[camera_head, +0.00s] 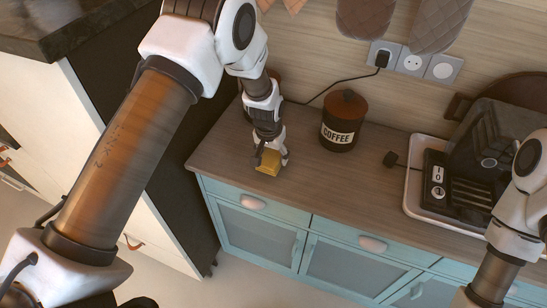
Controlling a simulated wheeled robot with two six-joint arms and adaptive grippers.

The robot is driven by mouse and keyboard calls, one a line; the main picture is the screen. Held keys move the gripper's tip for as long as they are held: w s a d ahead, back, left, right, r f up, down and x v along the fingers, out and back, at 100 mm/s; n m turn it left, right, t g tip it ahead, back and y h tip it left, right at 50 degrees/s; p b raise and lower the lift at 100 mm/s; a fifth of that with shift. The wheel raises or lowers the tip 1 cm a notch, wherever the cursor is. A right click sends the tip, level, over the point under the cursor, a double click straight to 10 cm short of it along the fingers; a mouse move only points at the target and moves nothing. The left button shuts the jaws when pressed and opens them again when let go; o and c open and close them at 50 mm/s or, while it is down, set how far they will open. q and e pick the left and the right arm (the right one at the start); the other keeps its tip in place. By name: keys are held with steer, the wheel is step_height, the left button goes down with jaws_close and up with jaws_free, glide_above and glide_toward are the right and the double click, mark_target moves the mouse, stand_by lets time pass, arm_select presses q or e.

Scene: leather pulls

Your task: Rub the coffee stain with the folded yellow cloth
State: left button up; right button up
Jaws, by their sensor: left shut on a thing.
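My left gripper (270,156) is shut on the folded yellow cloth (268,168). The cloth is at the left end of the wooden counter (310,189), near its front edge. I cannot tell if the cloth presses on the counter or sits just above it. No coffee stain shows; the gripper and cloth may cover it. My right arm comes in at the right edge, but its gripper is not in view.
A dark coffee canister (343,123) with a brown lid stands to the right of the left gripper. A black appliance (480,160) sits in a white tray (413,196) further right. A cord runs behind the canister to a wall socket (382,56). The counter's middle front is clear.

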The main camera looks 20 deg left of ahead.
arm_select(q)
steer(key=r, duration=0.1)
steer(key=r+p, duration=0.1)
steer(key=r, duration=0.1)
steer(key=shift+s+d+p, duration=0.2)
steer(key=shift+d+p, duration=0.1)
steer(key=shift+w+a+r+p, duration=0.1)
steer(key=shift+a+r+p, duration=0.1)
steer(key=shift+r+p, duration=0.7)
steer(key=shift+d+r, duration=0.15)
steer(key=shift+r, duration=0.55)
steer(key=shift+f, duration=0.1)
